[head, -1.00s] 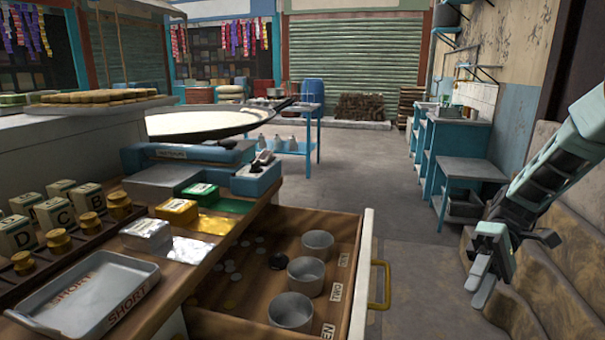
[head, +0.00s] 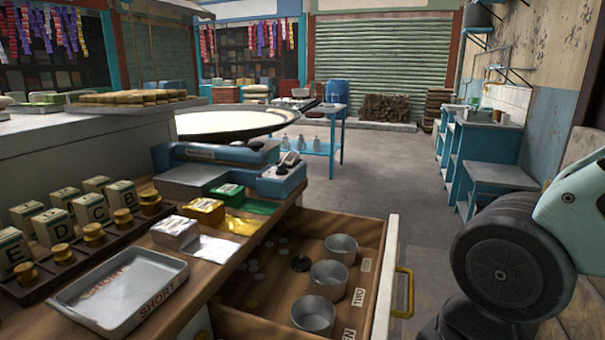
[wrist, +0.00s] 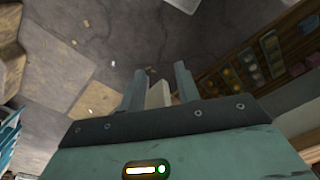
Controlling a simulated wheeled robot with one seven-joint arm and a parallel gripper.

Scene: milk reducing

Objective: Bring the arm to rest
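My arm (head: 565,215) fills the lower right of the head view, with a large dark round joint and a pale green link close to the camera. My gripper is out of the head view. In the wrist view my gripper (wrist: 160,70) has its two grey-green fingers standing apart. A small pale block-like shape (wrist: 158,95) shows between them near the base; I cannot tell whether it is part of the gripper or behind it. Beyond the fingertips is grey, cracked floor (wrist: 130,40).
An open wooden drawer (head: 395,270) with metal cups (head: 330,277) and coins juts out left of my arm. The counter holds a grey tray (head: 125,290), lettered blocks (head: 92,207) and a blue scale (head: 215,170). The floor (head: 400,165) beyond is clear.

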